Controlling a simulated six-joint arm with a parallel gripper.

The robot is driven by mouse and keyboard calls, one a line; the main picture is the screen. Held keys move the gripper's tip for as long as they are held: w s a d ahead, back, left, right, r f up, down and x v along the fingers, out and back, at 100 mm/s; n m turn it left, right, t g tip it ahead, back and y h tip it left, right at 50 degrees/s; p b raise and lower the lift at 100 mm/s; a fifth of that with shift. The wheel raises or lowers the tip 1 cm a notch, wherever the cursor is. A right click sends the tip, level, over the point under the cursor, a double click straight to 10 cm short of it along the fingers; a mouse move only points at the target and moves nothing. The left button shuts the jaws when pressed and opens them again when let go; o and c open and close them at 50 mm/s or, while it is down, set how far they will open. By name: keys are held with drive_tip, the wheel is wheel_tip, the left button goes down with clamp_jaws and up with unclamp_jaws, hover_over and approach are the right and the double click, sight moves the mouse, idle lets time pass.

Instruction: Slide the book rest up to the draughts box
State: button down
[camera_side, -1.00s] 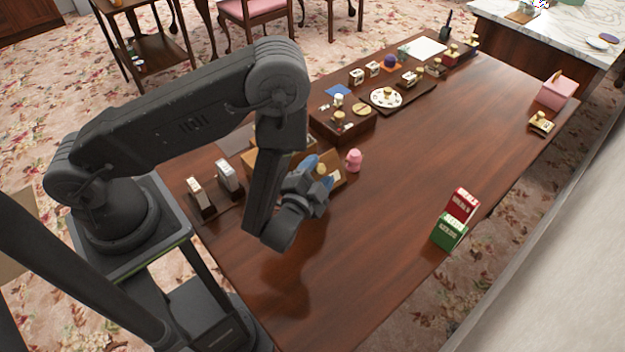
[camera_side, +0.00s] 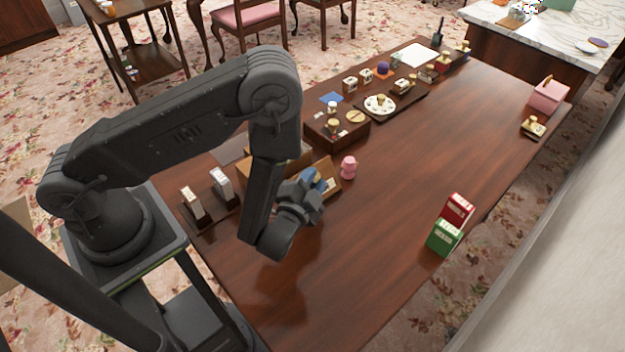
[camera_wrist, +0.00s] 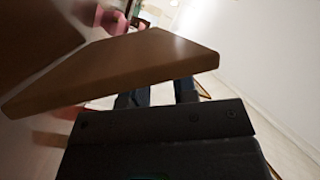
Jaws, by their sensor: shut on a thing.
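My gripper (camera_side: 314,182), with blue fingertips, is shut on a light-brown wooden piece (camera_side: 328,168), which I take for the book rest. In the wrist view it is a flat, tilted wooden board (camera_wrist: 130,68) just beyond the fingers, which are mostly hidden behind it. It stands low at the table, and the arm covers part of it. Which object is the draughts box I cannot tell for sure. A dark-brown wooden box (camera_side: 345,136) with small items on top stands behind the wooden piece. A red box (camera_side: 457,210) and a green box (camera_side: 443,238) stand at the right; their lettering is unreadable.
A pink figure (camera_side: 348,167) stands close right of the wooden piece. A plate (camera_side: 380,104) and several small items line the back. The table's middle and front right (camera_side: 390,225) are clear.

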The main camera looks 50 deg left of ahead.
drive_tip(key=shift+a, duration=0.9)
drive_tip(key=c, duration=0.8)
unclamp_jaws()
drive_tip(key=shift+s, duration=0.1)
drive_tip(key=v, duration=1.2)
